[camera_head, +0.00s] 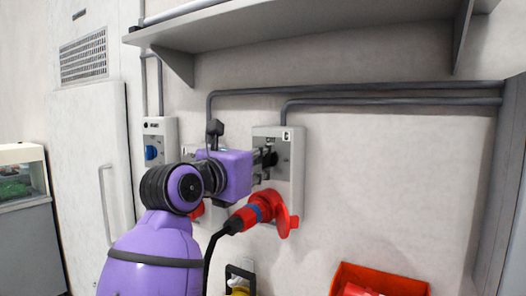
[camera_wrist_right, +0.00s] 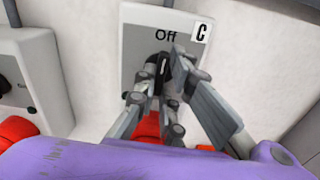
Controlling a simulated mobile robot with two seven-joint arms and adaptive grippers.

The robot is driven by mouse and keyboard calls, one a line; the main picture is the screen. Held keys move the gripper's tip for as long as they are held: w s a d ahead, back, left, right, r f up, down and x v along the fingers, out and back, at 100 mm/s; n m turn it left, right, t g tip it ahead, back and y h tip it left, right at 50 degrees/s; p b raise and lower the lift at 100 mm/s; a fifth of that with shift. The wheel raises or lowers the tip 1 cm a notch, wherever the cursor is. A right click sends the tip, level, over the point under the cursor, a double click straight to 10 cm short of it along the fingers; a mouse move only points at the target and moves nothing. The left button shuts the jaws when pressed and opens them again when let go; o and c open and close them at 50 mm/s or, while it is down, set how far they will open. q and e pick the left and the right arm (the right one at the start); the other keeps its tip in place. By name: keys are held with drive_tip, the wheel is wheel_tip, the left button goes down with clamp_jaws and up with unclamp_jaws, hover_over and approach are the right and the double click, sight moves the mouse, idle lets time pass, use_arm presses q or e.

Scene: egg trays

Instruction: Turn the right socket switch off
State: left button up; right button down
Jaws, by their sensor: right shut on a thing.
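The right socket box (camera_head: 291,165), grey and marked C, is on the wall in the middle of the head view. It also fills the upper middle of the right wrist view (camera_wrist_right: 142,40), with the word "Off" at its top. My right gripper (camera_head: 266,158) is at the front of this box; in the wrist view its fingers (camera_wrist_right: 165,75) are shut on the dark switch handle (camera_wrist_right: 163,62) just below "Off". The fingers hide much of the handle, so its exact angle is hard to tell. My left gripper is in neither view.
A red plug (camera_head: 255,212) with a black cable sits in the box's lower part, below my gripper. The left socket box (camera_head: 158,128) with a blue knob (camera_head: 151,152) is to the left. A shelf (camera_head: 290,25) hangs above; a red bin (camera_head: 385,278) is lower right.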

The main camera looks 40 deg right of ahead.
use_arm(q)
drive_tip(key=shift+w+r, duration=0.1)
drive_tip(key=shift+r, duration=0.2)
use_arm(e)
drive_tip(key=shift+n, duration=0.3)
drive_tip(key=c, duration=1.8)
unclamp_jaws()
drive_tip(key=shift+c, duration=0.2)
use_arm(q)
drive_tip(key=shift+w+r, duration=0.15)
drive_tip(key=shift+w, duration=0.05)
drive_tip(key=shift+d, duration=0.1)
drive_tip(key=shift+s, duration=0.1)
use_arm(e)
drive_tip(key=v, duration=1.2)
